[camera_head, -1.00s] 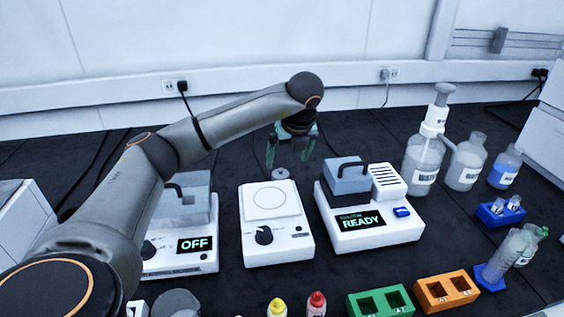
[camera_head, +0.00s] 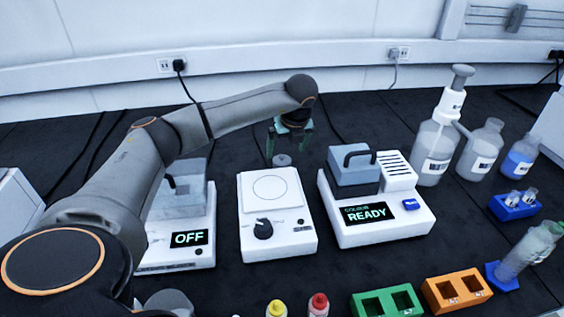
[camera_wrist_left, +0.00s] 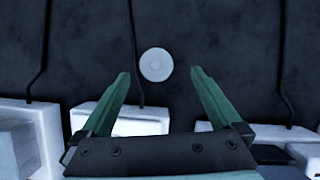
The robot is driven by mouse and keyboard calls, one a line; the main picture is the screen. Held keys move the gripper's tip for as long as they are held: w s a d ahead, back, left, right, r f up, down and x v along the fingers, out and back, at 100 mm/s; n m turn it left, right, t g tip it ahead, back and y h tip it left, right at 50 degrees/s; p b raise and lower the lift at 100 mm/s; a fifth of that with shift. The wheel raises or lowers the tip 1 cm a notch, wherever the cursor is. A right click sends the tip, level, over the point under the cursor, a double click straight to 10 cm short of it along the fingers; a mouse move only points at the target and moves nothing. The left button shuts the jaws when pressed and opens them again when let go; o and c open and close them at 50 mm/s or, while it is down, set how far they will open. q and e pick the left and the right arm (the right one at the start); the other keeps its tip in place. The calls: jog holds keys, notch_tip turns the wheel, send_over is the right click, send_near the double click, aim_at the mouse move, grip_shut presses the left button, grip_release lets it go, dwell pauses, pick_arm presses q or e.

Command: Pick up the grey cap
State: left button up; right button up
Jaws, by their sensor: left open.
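The grey cap (camera_head: 282,160) is a small round disc on the dark bench top, just behind the white hotplate-like device. In the left wrist view the cap (camera_wrist_left: 156,65) lies slightly beyond the fingertips, between their lines. My left gripper (camera_head: 289,148) has green fingers, is open and empty, and hangs above the bench around the cap's position. In the left wrist view its two fingers (camera_wrist_left: 159,75) are spread wide, with the cap apart from both. My right gripper is not in view.
A white device with a dial (camera_head: 277,228) stands in front of the cap. The device reading READY (camera_head: 383,232) is to its right, and the one reading OFF (camera_head: 170,251) to its left. Bottles (camera_head: 436,150) stand at the right. Bench behind the cap is clear except for cables.

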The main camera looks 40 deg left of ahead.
aim_at(283, 157)
pick_arm(q)
jog(key=x, duration=0.5)
jog(key=shift+s+b, duration=0.3)
jog(key=c, duration=1.4)
jog(key=shift+r, duration=0.15)
